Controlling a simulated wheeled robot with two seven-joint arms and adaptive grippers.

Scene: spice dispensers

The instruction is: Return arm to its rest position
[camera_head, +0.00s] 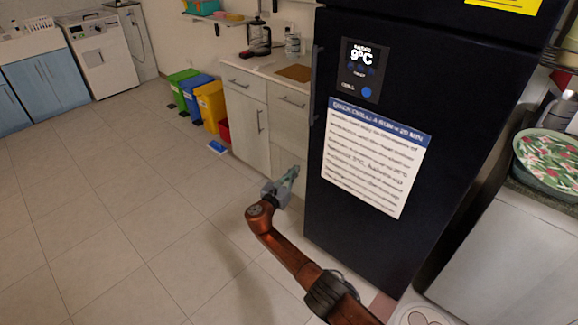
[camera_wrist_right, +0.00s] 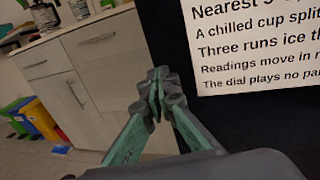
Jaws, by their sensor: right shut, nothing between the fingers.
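My right arm (camera_head: 290,253) reaches up from the bottom of the head view. Its right gripper (camera_head: 294,170) is in front of the lower cabinet, just left of the black fridge. In the right wrist view the right gripper (camera_wrist_right: 157,92) has its green fingers together at the tips, with nothing between them. It appears apart from the cabinet and the fridge. My left gripper is in neither view.
The black fridge (camera_head: 345,235) with a white notice (camera_head: 374,155) stands close on the right. A white cabinet (camera_head: 249,128) is behind the gripper. Green, blue and yellow bins (camera_head: 211,105) stand beyond it. The tiled floor (camera_head: 110,200) on the left is clear.

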